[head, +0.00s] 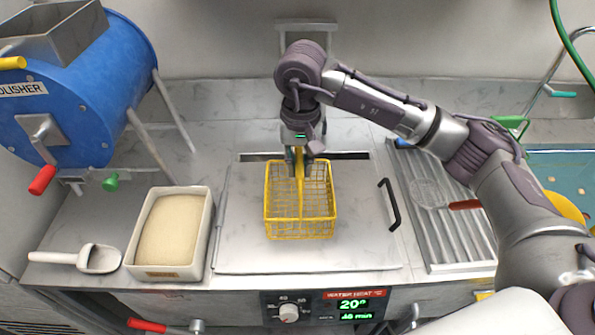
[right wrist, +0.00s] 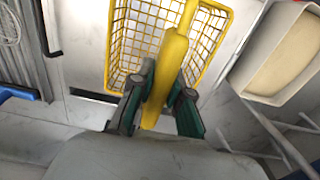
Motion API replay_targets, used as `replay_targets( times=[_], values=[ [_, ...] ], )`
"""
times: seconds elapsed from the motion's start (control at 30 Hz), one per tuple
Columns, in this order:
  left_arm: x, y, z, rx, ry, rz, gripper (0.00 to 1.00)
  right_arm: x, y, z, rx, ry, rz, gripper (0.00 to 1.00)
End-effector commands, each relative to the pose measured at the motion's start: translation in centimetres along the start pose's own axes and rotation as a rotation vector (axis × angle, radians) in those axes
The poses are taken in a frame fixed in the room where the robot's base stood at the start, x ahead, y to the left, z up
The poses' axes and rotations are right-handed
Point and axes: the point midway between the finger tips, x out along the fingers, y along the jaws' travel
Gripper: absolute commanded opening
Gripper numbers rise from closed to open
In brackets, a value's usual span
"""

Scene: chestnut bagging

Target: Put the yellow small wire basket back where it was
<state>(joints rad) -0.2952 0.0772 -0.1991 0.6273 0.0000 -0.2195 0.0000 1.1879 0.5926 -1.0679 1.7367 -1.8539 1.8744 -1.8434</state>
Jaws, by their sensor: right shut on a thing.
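The yellow small wire basket (head: 301,228) is upright and looks empty, over the closed steel lid (head: 245,245) in the middle of the counter. I cannot tell whether its bottom touches the lid. My right gripper (head: 303,168) comes down from above and is shut on the basket's yellow handle. In the right wrist view the basket (right wrist: 122,55) hangs beyond the fingers, and the gripper (right wrist: 163,95) has one finger on each side of the thick handle bar. My left gripper is not in view.
A pale bin of fine grain (head: 205,235) and a white scoop (head: 98,258) stand left, below a blue polisher (head: 105,100). A black lid handle (head: 390,205), a ridged drainer (head: 455,240) with a strainer (head: 428,193), and a blue-green area (head: 565,165) are right.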

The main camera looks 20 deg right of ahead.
Motion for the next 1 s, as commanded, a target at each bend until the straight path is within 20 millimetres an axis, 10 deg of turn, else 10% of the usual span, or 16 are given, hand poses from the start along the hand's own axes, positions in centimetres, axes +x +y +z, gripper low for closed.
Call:
replay_targets(
  times=[0.8,0.83,1.0],
  values=[
    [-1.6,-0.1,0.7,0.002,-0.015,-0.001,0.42,4.9,-0.3,-0.7,-0.001,0.002,0.001,0.00],
    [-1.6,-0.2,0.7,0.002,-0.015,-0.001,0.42,4.9,-0.3,-0.7,-0.001,0.001,0.001,0.18],
    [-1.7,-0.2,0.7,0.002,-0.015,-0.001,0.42,4.8,-0.3,-0.7,-0.001,0.000,0.001,0.42]
  ],
)
